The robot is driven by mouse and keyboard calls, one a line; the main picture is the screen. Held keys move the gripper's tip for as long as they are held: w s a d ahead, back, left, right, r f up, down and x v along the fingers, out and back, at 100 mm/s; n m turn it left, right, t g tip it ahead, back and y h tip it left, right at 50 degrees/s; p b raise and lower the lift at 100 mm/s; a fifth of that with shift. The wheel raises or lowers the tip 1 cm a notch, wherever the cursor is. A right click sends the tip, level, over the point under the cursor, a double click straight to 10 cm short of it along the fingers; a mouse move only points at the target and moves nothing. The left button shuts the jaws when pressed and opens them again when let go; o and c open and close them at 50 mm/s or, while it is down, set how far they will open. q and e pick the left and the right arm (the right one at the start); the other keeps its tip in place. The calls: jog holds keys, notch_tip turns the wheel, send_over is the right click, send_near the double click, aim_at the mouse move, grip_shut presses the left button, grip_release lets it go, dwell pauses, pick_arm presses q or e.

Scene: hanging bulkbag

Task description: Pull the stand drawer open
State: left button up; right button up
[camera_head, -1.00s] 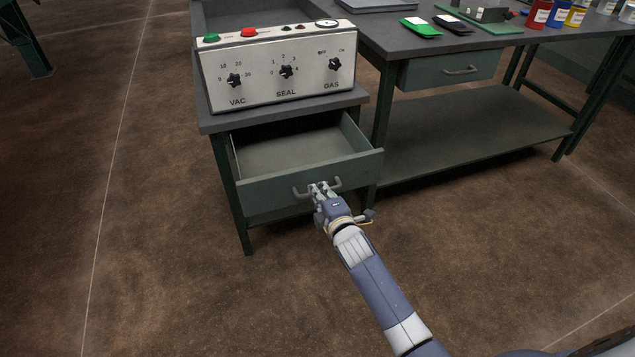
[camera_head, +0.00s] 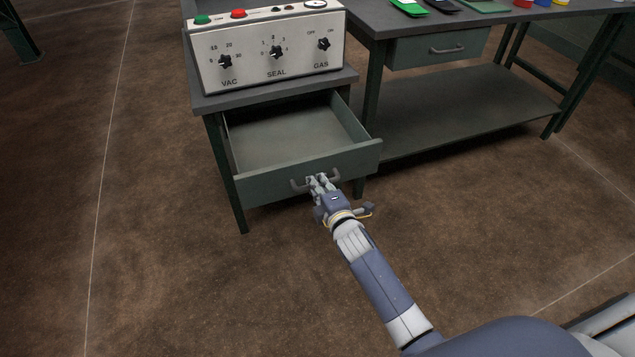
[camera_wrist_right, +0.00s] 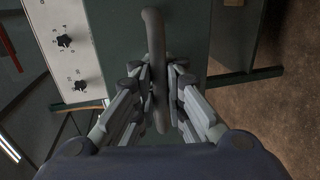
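The stand drawer (camera_head: 262,183) is green-grey and stands well out of the stand (camera_head: 350,76), with its empty inside showing. Its dark bar handle (camera_head: 302,184) is on the front panel. My right gripper (camera_head: 318,183) is at the handle. In the right wrist view, the handle (camera_wrist_right: 153,45) runs between the two fingers of my right gripper (camera_wrist_right: 160,90), which are closed in on it from both sides. The fingers hide part of the handle in the head view. My left gripper is in neither view.
A white control box (camera_head: 268,52) with VAC, SEAL and GAS knobs sits on the stand. A long workbench (camera_head: 470,105) with a shut drawer (camera_head: 440,47) and a lower shelf stands at the right. The brown floor in front is clear.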

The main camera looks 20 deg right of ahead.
jog(key=shift+o, duration=0.5)
jog(key=shift+s, duration=0.5)
jog(key=s+r, duration=0.2)
jog(key=s, duration=0.8)
jog(key=shift+s+d+r, duration=0.2)
jog(key=shift+s+d, duration=0.05)
jog(key=shift+s, duration=0.15)
